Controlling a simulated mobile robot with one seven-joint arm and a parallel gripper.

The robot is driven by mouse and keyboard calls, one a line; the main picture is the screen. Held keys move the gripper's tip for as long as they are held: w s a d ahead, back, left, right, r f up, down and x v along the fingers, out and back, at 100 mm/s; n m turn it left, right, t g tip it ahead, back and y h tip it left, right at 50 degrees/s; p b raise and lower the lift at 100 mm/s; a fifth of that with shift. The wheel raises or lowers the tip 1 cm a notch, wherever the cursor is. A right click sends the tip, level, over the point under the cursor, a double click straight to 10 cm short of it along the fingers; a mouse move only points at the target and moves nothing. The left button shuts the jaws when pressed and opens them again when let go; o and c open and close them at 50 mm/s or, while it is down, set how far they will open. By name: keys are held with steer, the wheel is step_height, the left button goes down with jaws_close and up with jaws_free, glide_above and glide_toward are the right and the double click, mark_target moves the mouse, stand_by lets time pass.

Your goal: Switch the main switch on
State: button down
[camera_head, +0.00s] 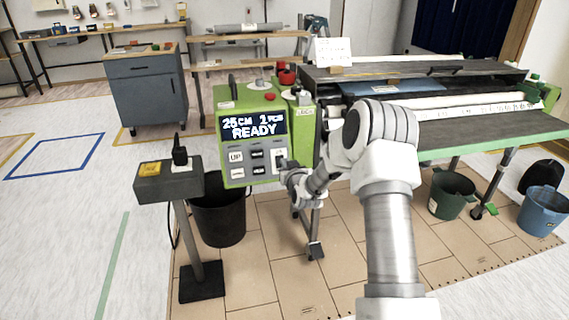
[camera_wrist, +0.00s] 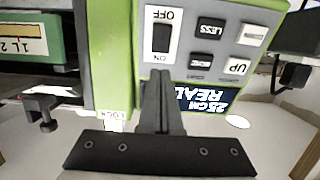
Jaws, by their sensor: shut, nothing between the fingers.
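The main switch is a black rocker (camera_wrist: 161,38) on a white plate with ON and OFF labels, on the green control box (camera_head: 232,110). The wrist view is upside down, with OFF above the rocker and ON below it. In the head view the switch is mostly hidden behind my gripper (camera_head: 284,168) at the panel's lower right. In the wrist view my gripper (camera_wrist: 158,74) is shut and empty, its tips close to the rocker's ON end; I cannot tell whether they touch. The display (camera_head: 253,126) is lit and reads "25 CM 1 PCS READY".
Several push buttons (camera_wrist: 208,29) sit beside the switch. A red button (camera_head: 270,97) is on top of the box. A grey pedestal (camera_head: 168,182) and a black bin (camera_head: 219,215) stand near the box. The pasting machine (camera_head: 480,135) extends right.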

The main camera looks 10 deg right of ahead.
steer(key=s+r+p, duration=0.1)
steer(key=s+r, duration=0.2)
steer(key=s, duration=0.4)
steer(key=shift+r, duration=0.2)
steer(key=s+a+r+n+g, duration=0.1)
steer(key=s+a+r+g, duration=0.15)
steer(key=s+r, duration=0.55)
steer(key=s+a+r+g, duration=0.1)
steer(key=s+r+g, duration=0.2)
steer(key=s+r, duration=0.45)
steer(key=s+a+r+m+g, duration=0.1)
steer(key=s+g, duration=0.1)
steer(key=s, duration=1.1)
steer(key=s+a+r+g, duration=0.1)
steer(key=s+a+g, duration=0.1)
steer(key=s, duration=1.1)
step_height(320, 180, up, 20)
steer(key=p, duration=2.1)
steer(key=shift+d+r, duration=0.2)
steer(key=shift+d, duration=0.05)
